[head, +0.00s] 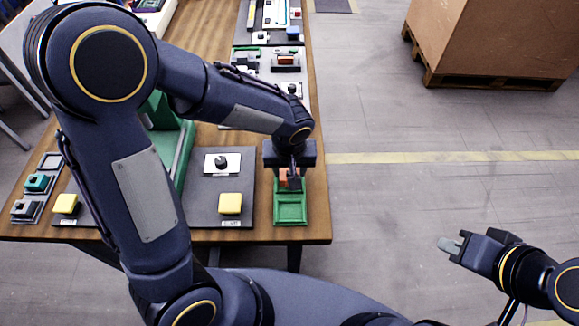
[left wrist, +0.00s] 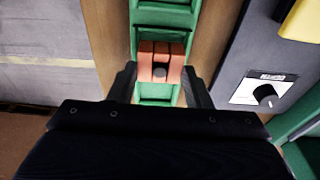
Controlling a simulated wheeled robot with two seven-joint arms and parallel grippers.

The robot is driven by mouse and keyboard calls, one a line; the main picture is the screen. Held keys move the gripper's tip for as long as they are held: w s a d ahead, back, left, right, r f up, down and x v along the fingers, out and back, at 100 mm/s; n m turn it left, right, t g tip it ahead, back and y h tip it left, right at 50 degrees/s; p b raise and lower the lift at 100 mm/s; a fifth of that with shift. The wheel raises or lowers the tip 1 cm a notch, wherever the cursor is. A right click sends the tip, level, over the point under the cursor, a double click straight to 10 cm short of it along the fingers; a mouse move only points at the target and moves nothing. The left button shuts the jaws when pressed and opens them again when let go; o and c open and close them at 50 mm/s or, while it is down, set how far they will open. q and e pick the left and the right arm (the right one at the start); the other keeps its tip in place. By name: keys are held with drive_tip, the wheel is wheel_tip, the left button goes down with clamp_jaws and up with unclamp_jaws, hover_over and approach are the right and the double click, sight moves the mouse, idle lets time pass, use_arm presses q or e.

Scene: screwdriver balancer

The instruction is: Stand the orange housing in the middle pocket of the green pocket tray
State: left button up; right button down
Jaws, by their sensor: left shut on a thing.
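The green pocket tray (head: 291,213) lies near the table's right front edge, its long side running away from me. Its near pocket is empty in the head view. The orange housing (head: 284,178) is at the middle of the tray, partly hidden by my left gripper (head: 291,182). In the left wrist view the housing (left wrist: 153,60) sits between my two left fingers, with green tray (left wrist: 165,14) showing on both sides of it. My left gripper is shut on it from above. Whether it rests on the pocket floor I cannot tell. My right gripper (head: 449,245) is off the table at the lower right, empty.
A grey panel (head: 203,190) with a black knob (head: 221,162) and a yellow button (head: 230,203) lies left of the tray. A green machine frame (head: 180,150) stands behind my left arm. More fixtures stand farther back. Bare floor lies right of the table.

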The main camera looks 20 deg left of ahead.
use_arm(q)
drive_tip(key=shift+f+b, duration=0.7)
drive_tip(key=shift+b, duration=0.1)
drive_tip(key=o, duration=1.2)
drive_tip(key=shift+c, duration=0.2)
drive_tip(key=shift+r, duration=0.1)
drive_tip(key=r, duration=0.5)
drive_tip(key=s+r, duration=0.1)
drive_tip(key=r, duration=0.1)
drive_tip(key=shift+d+r, duration=0.15)
drive_tip(key=shift+r, duration=0.1)
